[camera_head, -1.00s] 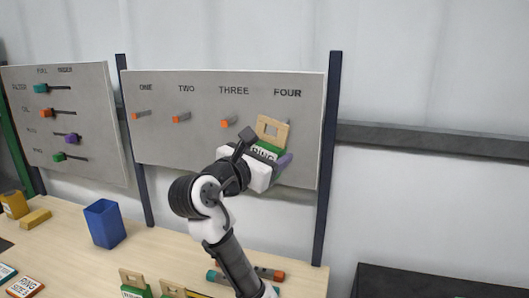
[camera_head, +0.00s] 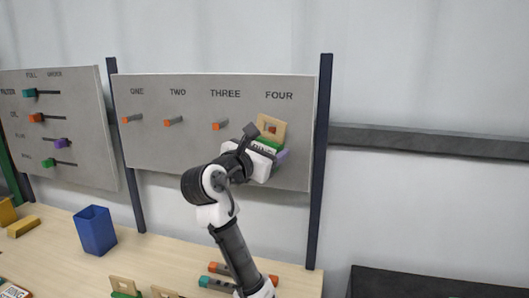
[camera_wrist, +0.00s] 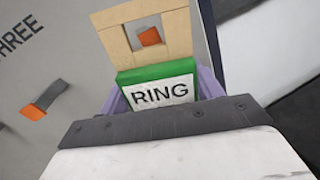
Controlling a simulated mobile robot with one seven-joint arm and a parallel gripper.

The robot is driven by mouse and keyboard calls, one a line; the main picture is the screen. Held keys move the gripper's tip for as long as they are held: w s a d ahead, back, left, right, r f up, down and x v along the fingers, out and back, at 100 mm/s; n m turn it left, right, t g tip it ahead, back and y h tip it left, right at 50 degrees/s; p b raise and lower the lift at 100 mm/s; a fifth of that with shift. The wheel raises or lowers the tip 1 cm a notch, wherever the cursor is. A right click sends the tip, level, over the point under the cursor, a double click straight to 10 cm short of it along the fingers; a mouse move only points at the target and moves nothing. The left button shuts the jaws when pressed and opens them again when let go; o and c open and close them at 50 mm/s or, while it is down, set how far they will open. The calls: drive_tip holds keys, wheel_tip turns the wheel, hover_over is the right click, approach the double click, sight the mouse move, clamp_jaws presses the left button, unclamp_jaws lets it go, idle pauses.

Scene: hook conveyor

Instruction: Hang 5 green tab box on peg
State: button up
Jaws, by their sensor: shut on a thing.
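My gripper (camera_wrist: 165,100) is shut on a green tab box (camera_wrist: 158,72) with a white label reading RING. It also shows in the head view (camera_head: 268,143) in front of the board, under the word FOUR. The box has a tan tab (camera_wrist: 118,38) with a square window, and the orange end of peg four (camera_wrist: 149,37) shows inside that window. I cannot tell how far the peg passes through. Pegs one (camera_head: 132,119), two (camera_head: 173,121) and three (camera_head: 219,125) are bare. Two more tabbed boxes (camera_head: 123,288) stand at the table's front edge, partly cut off.
The grey peg board (camera_head: 160,150) hangs between dark posts (camera_head: 318,160). A blue bin (camera_head: 96,231) and yellow blocks (camera_head: 22,224) stand on the table. Orange- and teal-ended bars (camera_head: 218,268) lie near my arm.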

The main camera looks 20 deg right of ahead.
drive_tip(key=shift+w+d, duration=0.4)
drive_tip(key=shift+w, duration=0.2)
drive_tip(key=shift+w+d, duration=0.4)
drive_tip(key=shift+w, duration=0.2)
drive_tip(key=shift+d, duration=0.1)
